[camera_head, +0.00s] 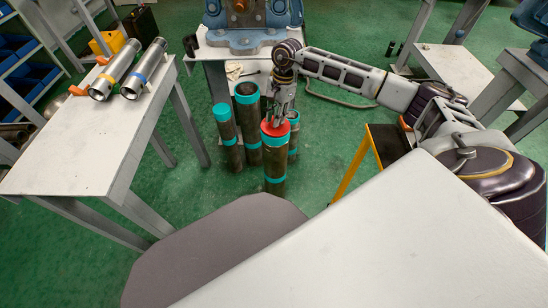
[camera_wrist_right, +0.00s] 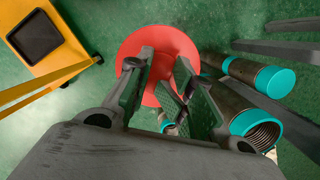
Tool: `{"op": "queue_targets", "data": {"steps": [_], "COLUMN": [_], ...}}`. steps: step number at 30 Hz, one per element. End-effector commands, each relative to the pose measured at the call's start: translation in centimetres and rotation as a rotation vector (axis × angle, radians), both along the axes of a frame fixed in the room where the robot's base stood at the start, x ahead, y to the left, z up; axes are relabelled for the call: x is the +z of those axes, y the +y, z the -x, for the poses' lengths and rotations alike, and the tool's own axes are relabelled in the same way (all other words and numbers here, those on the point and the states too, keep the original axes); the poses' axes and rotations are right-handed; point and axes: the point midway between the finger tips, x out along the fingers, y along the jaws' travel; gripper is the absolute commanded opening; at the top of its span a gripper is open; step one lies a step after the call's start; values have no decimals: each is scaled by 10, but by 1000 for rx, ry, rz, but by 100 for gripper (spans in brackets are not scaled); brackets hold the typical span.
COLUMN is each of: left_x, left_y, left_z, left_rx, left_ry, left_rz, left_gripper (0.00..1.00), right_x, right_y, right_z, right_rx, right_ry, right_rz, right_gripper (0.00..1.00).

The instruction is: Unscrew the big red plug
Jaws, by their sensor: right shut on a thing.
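The big red plug (camera_head: 270,128) sits on top of an upright dark pipe (camera_head: 275,172) with teal bands, standing on the floor in the head view. My right gripper (camera_head: 276,120) reaches down onto the plug from above. In the right wrist view the plug (camera_wrist_right: 160,50) is a round red disc behind the fingers of the right gripper (camera_wrist_right: 165,85). Its fingers are shut on the plug; the exact contact is partly hidden by the fingers. My left gripper is in neither view.
Several teal-banded pipes (camera_head: 247,115) stand close beside the plugged one. A white table (camera_head: 90,140) with two shiny cylinders (camera_head: 117,68) is at the left. A blue vise (camera_head: 240,38) stands behind. A yellow-framed stand (camera_head: 352,170) is at the right.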

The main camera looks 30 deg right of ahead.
Motion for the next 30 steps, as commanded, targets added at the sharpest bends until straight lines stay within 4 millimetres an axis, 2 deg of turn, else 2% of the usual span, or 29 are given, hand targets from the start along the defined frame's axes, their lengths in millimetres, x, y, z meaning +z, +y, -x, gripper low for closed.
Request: {"op": "queue_targets", "data": {"steps": [21,30], "left_x": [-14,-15], "left_y": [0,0], "left_z": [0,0], "left_rx": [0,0], "left_ry": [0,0], "left_rz": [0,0], "left_gripper": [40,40], "right_x": [1,1], "right_y": [4,4], "right_z": [-1,0], "right_rx": [407,444], "right_ry": [-4,-1], "right_rz": [-6,-7], "right_gripper": [0,0]}}
